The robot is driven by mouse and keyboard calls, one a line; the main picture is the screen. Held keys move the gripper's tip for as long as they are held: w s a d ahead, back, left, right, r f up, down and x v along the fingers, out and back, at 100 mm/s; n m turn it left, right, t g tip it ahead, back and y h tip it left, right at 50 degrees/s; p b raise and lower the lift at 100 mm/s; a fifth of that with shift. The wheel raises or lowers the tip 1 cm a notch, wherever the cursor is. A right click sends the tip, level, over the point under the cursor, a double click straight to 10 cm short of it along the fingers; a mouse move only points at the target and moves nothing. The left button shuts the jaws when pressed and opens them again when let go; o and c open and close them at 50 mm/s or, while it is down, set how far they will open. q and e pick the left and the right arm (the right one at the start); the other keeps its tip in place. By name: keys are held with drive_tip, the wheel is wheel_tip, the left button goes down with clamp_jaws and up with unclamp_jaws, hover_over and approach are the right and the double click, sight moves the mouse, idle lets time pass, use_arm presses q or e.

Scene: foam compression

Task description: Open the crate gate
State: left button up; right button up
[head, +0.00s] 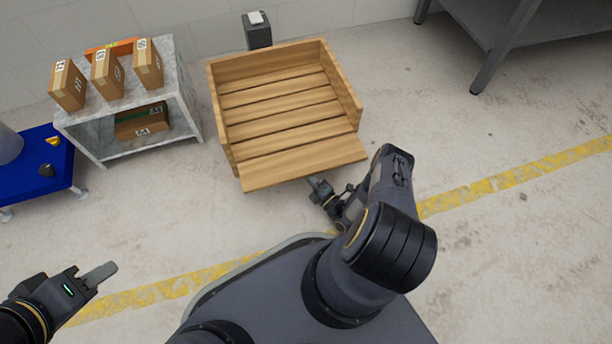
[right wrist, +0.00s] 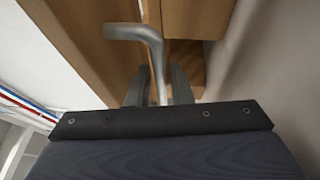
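The wooden crate (head: 222,125) stands on the floor ahead in the head view, its slatted inside visible. Its front board, the gate (head: 300,163), appears tipped down and outward, level with the crate floor. My right gripper (head: 318,186) is at the gate's front edge, right of its middle. In the right wrist view, a bent grey metal handle (right wrist: 151,48) runs between the two fingers (right wrist: 160,88) against wooden boards. I cannot tell whether the fingers press on it. My left gripper (head: 102,272) is far from the crate at lower left, seen side-on and holding nothing visible.
A grey shelf (head: 184,85) with several cardboard boxes stands left of the crate. A blue platform (head: 52,180) is farther left. A small dark post (head: 258,36) stands behind the crate. A grey table (head: 480,72) is at upper right. The floor right of the crate is clear.

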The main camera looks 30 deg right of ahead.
drive_tip(key=shift+w, duration=0.35)
drive_tip(key=shift+c, duration=0.3)
clamp_jaws()
drive_tip(key=shift+r, duration=0.1)
drive_tip(key=r+g+p, duration=0.1)
drive_tip(key=p, duration=0.3)
drive_tip(key=shift+s+a+r+m+g, duration=0.2)
drive_tip(key=shift+r+m+g, duration=0.1)
drive_tip(key=shift+r+g, duration=0.1)
drive_tip(key=shift+d+f, duration=0.1)
drive_tip(key=shift+f, duration=0.1)
